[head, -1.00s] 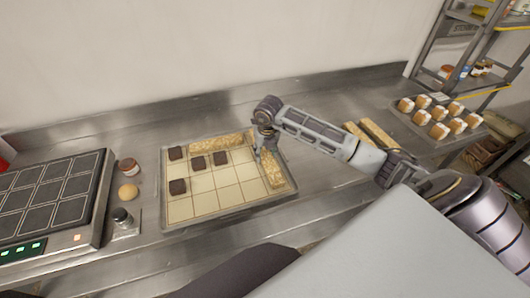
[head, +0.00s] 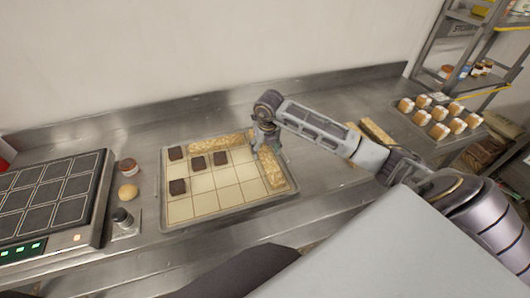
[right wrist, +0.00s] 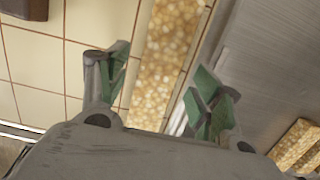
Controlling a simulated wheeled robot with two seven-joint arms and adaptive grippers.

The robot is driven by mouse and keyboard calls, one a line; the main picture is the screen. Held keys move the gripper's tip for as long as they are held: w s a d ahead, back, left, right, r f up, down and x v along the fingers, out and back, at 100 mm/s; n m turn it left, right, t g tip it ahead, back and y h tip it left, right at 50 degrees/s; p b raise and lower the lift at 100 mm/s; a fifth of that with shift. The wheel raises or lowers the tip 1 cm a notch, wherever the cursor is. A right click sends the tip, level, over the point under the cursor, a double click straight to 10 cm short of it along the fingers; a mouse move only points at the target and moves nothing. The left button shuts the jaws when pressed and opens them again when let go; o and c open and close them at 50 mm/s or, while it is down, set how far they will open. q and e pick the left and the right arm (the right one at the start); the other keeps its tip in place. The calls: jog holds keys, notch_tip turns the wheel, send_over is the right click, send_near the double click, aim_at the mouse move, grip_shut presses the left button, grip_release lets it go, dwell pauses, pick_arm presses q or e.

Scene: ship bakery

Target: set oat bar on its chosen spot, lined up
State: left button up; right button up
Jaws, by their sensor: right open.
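An oat bar (head: 273,172) lies along the right side of the tray (head: 230,208), roughly parallel to that edge. It also shows in the right wrist view (right wrist: 172,45), running between the green fingertips. My right gripper (head: 262,143) is over the far end of this bar, its fingers (right wrist: 157,88) open on either side with gaps to the bar. The bar's near part in the wrist view is hidden by the gripper body. Another oat bar (head: 215,142) lies along the tray's back edge. My left gripper is not in view.
Several dark brown squares (head: 198,163) sit on the tray's cream grid. Loose oat bars (head: 376,131) lie on the counter to the right, near a tray of topped pastries (head: 439,131).

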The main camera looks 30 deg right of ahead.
aim_at(266, 155)
jog(key=r, duration=0.4)
jog(key=shift+s, duration=0.25)
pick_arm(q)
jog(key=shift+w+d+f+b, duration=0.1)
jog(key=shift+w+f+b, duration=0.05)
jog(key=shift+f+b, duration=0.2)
pick_arm(e)
jog(key=shift+s+a+r, duration=0.1)
jog(key=shift+s+r, duration=0.05)
jog(key=shift+r, duration=0.85)
jog(key=shift+s+a+r, duration=0.1)
jog(key=shift+s+r, duration=0.05)
jog(key=shift+r, duration=0.8)
jog(key=shift+s+r, duration=0.15)
jog(key=shift+r, duration=0.85)
